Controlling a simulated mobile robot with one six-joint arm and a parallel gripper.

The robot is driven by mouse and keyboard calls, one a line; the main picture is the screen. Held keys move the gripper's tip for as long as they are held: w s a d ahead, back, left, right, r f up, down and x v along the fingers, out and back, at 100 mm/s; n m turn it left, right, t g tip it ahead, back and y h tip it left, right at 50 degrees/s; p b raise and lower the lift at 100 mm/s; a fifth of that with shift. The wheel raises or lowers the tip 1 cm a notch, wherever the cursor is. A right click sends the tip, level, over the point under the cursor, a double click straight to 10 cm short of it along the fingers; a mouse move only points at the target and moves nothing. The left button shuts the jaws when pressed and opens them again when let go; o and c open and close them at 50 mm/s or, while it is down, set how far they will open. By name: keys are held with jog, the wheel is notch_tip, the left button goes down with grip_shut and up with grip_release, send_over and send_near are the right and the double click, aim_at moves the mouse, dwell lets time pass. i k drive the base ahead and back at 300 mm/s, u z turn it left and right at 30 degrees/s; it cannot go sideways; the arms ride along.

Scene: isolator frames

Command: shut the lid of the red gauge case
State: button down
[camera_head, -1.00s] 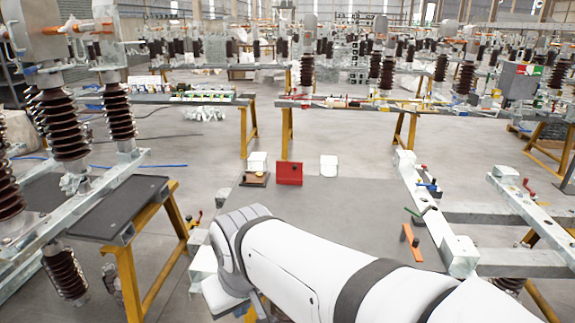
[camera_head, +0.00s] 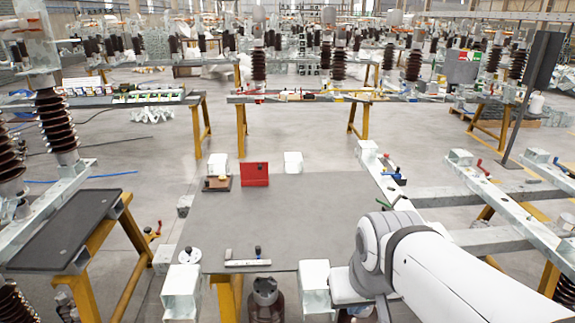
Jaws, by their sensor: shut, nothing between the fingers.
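The red gauge case (camera_head: 255,174) is at the far left part of the grey table top. Its red lid looks raised and stands upright, facing me. The low base of the case is hard to make out at this size. My gripper is not in view. My white arm comes in from the lower right and bends down at the table's near right corner, well apart from the case.
A brown block with small coloured parts (camera_head: 217,184) sits just left of the case. White blocks (camera_head: 293,162) stand at the back edge. A light bar with a dark knob (camera_head: 247,263) lies near the front. The middle of the grey table (camera_head: 300,215) is clear.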

aim_at(250, 171)
jog(key=i, duration=1)
